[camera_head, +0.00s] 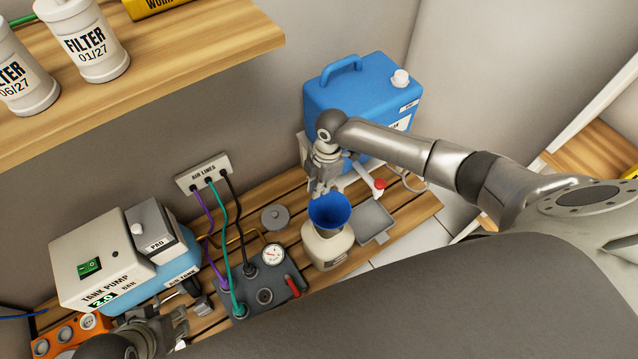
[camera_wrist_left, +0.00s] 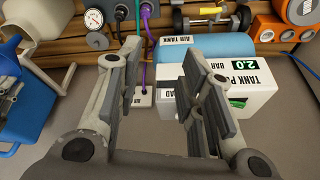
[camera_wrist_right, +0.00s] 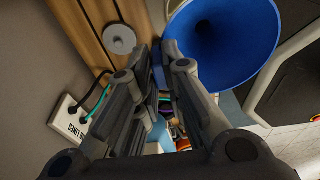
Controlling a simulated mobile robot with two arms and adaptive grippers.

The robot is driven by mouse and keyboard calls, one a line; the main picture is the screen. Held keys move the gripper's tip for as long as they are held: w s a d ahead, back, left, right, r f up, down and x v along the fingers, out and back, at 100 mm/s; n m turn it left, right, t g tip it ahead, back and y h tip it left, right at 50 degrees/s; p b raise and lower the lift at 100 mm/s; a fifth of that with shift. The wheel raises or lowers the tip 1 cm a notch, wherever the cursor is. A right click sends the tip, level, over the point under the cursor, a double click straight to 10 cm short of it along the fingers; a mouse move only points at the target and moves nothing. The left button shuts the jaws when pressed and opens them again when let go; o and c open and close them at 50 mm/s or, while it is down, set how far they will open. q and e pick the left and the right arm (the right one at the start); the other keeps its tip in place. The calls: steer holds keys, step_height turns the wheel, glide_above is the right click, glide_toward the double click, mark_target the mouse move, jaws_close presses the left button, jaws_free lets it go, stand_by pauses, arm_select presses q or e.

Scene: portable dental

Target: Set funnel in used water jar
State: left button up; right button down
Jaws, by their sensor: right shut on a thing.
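The blue funnel (camera_head: 330,211) is above the mouth of the cream jar (camera_head: 326,248), wide end up; I cannot tell whether its stem is inside. It fills the upper right of the right wrist view (camera_wrist_right: 226,42). My right gripper (camera_head: 322,188) is shut on the funnel's rim at its back edge, and its fingertips (camera_wrist_right: 160,55) are at the rim. The jar stands on the slatted bench, its mouth hidden by the funnel. My left gripper (camera_wrist_left: 160,75) is open and empty, low at the left near the tank pump (camera_wrist_left: 232,85).
A blue jug (camera_head: 350,105) stands behind my right arm. A grey tray (camera_head: 376,220) is right of the jar. A manifold with a gauge (camera_head: 272,252) and hoses is to its left. A grey lid (camera_head: 275,218) lies on the bench. A shelf with filters (camera_head: 90,40) overhangs upper left.

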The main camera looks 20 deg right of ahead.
steer(key=shift+f, duration=0.45)
steer(key=shift+f+b, duration=0.45)
steer(key=shift+f, duration=0.45)
steer(key=shift+f+b, duration=0.55)
steer(key=shift+b, duration=0.05)
steer(key=shift+f, duration=0.35)
arm_select(q)
steer(key=w+d+r+t+h, duration=0.1)
steer(key=w+d+r+t, duration=0.1)
steer(key=w, duration=0.4)
steer(key=w+d+r+t+h+b, duration=0.1)
steer(key=w+d+r+t, duration=0.1)
steer(key=w+r+t, duration=0.3)
steer(key=shift+w+d+t, duration=0.25)
steer(key=shift+w+t, duration=0.25)
steer(key=shift+w, duration=0.4)
arm_select(e)
steer(key=shift+f, duration=0.55)
arm_select(q)
steer(key=shift+w+r, duration=0.15)
arm_select(e)
steer(key=shift+f, duration=0.1)
arm_select(q)
steer(key=shift+w+d+r+t, duration=0.1)
steer(key=shift+w+r+t, duration=0.1)
steer(key=shift+t, duration=0.1)
arm_select(e)
steer(key=shift+f, duration=0.1)
